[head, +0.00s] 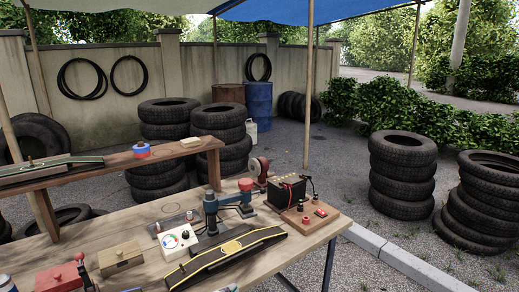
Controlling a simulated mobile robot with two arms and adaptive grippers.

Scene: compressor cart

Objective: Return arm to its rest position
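Neither of my grippers can be made out in the head view, and no arm of mine shows clearly. On the wooden workbench (130,226) stands a small grey-blue device (211,212) with an upright post. A short horizontal arm reaches from it to the right, with a red part at its end. I cannot tell whether this or one of my own arms is the arm named in the task. A white box with a round dial (178,241) stands just left of the device. A long black and yellow piece (226,257) lies in front of it.
A black battery (286,192) stands on a wooden board at the bench's right end. A wooden box (121,258) and a red box (61,279) are at the left front. A raised shelf (110,164) runs behind. Tyre stacks (403,175) stand on the gravel beyond.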

